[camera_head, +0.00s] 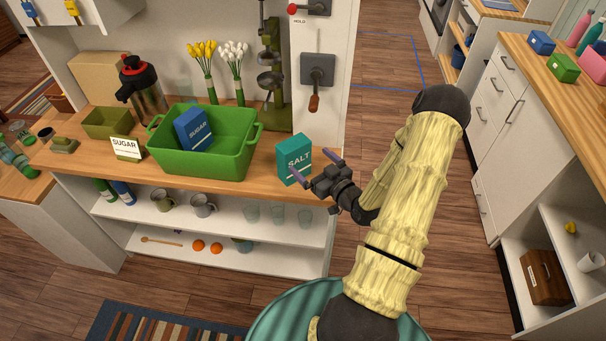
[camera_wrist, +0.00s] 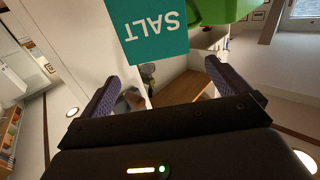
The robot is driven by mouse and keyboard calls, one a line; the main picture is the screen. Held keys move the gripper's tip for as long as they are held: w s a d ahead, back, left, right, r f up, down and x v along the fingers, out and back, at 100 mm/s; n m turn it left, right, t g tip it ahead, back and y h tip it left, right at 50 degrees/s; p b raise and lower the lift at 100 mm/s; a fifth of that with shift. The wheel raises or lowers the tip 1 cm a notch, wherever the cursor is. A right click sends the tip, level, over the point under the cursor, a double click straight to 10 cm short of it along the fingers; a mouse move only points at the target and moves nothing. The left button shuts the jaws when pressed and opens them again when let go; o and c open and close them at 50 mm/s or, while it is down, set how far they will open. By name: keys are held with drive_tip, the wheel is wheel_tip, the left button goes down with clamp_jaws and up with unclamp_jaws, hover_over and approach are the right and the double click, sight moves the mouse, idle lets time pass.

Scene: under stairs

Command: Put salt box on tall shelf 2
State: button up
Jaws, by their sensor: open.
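The teal salt box (camera_head: 294,158) stands upright on the wooden counter (camera_head: 253,176), near its right end. My gripper (camera_head: 316,169) is open, just right of and in front of the salt box, with its fingers pointing toward the counter. In the wrist view the salt box (camera_wrist: 155,32) appears upside down, ahead of my open, empty gripper (camera_wrist: 160,85). The salt box is not between the fingertips there. I cannot tell which surface is tall shelf 2. Two white shelves lie under the counter, an upper shelf (camera_head: 225,225) with mugs and glasses and a lower shelf (camera_head: 275,256) with oranges.
A green crate (camera_head: 205,165) holding a blue sugar box (camera_head: 193,130) stands left of the salt box. A green mill (camera_head: 270,75) and a wall post (camera_head: 320,110) with a lever stand behind it. Open wooden floor (camera_head: 400,220) lies to the right.

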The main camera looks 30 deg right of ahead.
sight(288, 160)
drive_tip(key=a+g, duration=0.1)
drive_tip(key=w+a+n+g, duration=0.1)
drive_tip(key=w+a+g, duration=0.1)
drive_tip(key=shift+a+f+n+g, duration=0.2)
drive_tip(key=shift+a+n+g, duration=0.1)
drive_tip(key=shift+a+g, duration=0.1)
drive_tip(key=s+a+r+m+g+h, duration=0.1)
drive_tip(key=s+a+r+g, duration=0.4)
drive_tip(key=s+a, duration=0.2)
drive_tip(key=s+a+r+m+g+h, duration=0.2)
drive_tip(key=s+a+r+g, duration=0.4)
drive_tip(key=s, duration=0.4)
drive_tip(key=shift+s+a+m, duration=0.15)
drive_tip(key=shift+a+m, duration=0.15)
drive_tip(key=shift+a, duration=0.25)
drive_tip(key=shift+c, duration=0.4)
